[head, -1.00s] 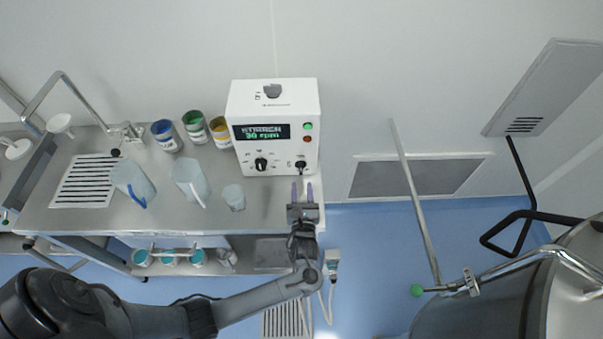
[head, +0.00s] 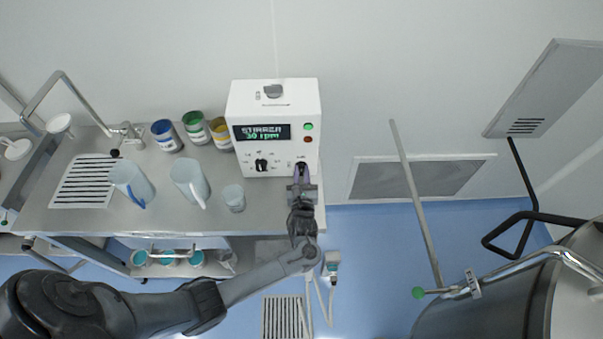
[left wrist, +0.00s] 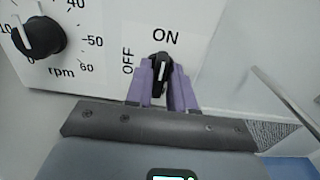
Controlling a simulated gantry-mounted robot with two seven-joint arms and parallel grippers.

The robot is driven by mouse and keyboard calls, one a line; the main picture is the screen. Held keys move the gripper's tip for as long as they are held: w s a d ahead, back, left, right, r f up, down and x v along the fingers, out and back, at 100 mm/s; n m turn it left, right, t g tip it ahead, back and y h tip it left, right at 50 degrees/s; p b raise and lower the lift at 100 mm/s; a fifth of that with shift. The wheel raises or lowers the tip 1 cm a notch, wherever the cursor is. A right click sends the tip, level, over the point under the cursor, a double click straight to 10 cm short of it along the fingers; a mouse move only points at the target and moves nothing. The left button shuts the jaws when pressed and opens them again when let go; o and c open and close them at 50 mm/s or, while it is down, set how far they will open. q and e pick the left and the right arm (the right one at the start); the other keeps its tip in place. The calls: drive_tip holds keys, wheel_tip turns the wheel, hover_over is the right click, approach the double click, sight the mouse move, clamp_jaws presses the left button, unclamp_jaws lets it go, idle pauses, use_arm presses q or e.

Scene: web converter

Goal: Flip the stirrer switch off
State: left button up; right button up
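The stirrer control box (head: 250,105) is a white box at the back of the steel bench, its display (head: 262,133) reading "STIRRER 30 rpm" in green. In the left wrist view the stirrer switch (left wrist: 161,68) is a small black rotary knob, its white mark close to upright under the "ON" label, with "OFF" to its left. My left gripper (head: 301,172) is at the switch, its purple fingers (left wrist: 161,88) on either side of the knob and closed against it. In the head view the fingers hide most of the switch. My right gripper is in neither view.
A black speed knob (left wrist: 38,38) sits left of the switch, also in the head view (head: 261,165). Green (head: 308,127) and red buttons are above the switch. Jugs (head: 190,182), a beaker (head: 233,198) and paint cans (head: 166,136) stand left on the bench.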

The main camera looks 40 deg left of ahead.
use_arm(q)
clamp_jaws()
drive_tip(key=shift+n, duration=0.3)
drive_tip(key=n+p, duration=0.2)
drive_tip(key=shift+r+n, duration=0.15)
drive_tip(key=shift+n, duration=0.15)
drive_tip(key=n+p, duration=0.1)
drive_tip(key=n, duration=0.3)
drive_tip(key=shift+s+a+n, duration=0.1)
drive_tip(key=shift+a+n, duration=0.05)
drive_tip(key=shift+n, duration=0.15)
drive_tip(key=n, duration=0.4)
drive_tip(key=shift+f, duration=0.25)
drive_tip(key=n, duration=0.6)
drive_tip(key=shift+f, duration=0.15)
